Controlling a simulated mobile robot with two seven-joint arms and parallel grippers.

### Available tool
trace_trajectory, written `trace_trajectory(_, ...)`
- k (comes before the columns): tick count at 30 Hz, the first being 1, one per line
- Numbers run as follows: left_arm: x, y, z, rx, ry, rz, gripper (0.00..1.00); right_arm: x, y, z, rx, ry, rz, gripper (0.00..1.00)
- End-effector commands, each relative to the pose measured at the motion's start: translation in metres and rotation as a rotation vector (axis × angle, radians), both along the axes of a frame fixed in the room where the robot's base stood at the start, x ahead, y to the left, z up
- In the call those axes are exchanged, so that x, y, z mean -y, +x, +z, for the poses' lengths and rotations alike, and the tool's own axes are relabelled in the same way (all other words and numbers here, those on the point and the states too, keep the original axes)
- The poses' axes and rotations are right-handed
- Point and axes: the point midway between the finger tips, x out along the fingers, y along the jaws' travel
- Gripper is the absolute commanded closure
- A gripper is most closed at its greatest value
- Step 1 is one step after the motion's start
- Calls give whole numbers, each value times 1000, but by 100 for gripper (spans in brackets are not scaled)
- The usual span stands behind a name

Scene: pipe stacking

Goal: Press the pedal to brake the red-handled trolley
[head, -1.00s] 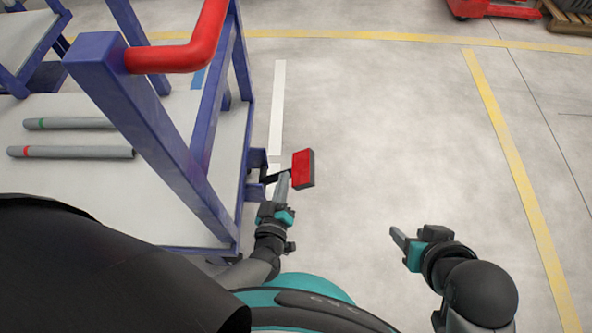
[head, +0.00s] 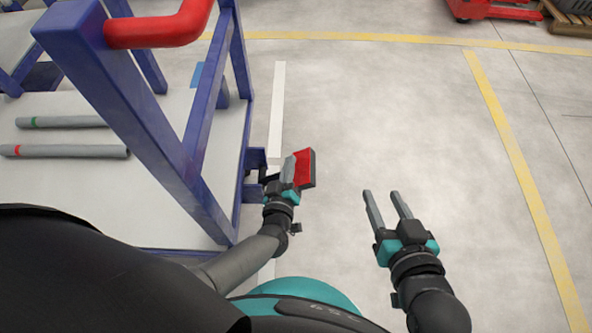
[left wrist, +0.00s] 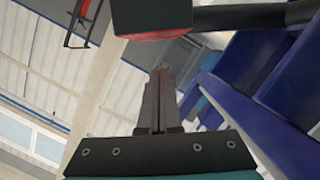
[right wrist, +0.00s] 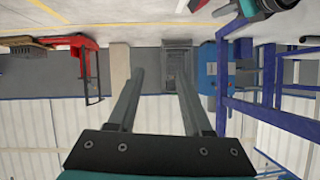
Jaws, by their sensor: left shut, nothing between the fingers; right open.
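The trolley has a blue frame with a red handle (head: 160,30) at the upper left of the head view. Its red pedal (head: 305,170) with a dark edge sticks out from the frame's right side, low down. My left gripper (head: 288,162) is shut and empty, right by the pedal's left side; contact cannot be told. In the left wrist view the pedal (left wrist: 150,18) is a dark block with a reddish underside, above and beyond the shut fingertips (left wrist: 160,72). My right gripper (head: 381,194) is open and empty, right of the pedal over bare floor.
Two grey pipes, one with a green band (head: 70,122) and one with a red band (head: 68,152), lie on the trolley's pale deck (head: 105,190). A red machine (head: 490,10) and a wooden pallet (head: 572,22) stand far right. The floor between the pedal and yellow line (head: 515,150) is clear.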

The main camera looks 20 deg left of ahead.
Motion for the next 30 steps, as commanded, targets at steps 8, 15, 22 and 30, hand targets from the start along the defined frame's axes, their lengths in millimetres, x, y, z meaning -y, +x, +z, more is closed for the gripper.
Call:
trace_trajectory(8, 7, 1, -11, 0, 0, 0, 100, -14, -1, 5, 129, 80, 5, 50)
trace_trajectory(15, 12, 3, -19, 0, -1, 1, 100, -22, -4, 14, 240, 152, 2, 50)
trace_trajectory(22, 15, 4, -23, 0, -1, 0, 100, -27, -9, 22, 320, 205, -3, 50)
trace_trajectory(30, 17, 5, -25, 0, 0, 0, 100, -28, -11, 26, 353, 225, -7, 50)
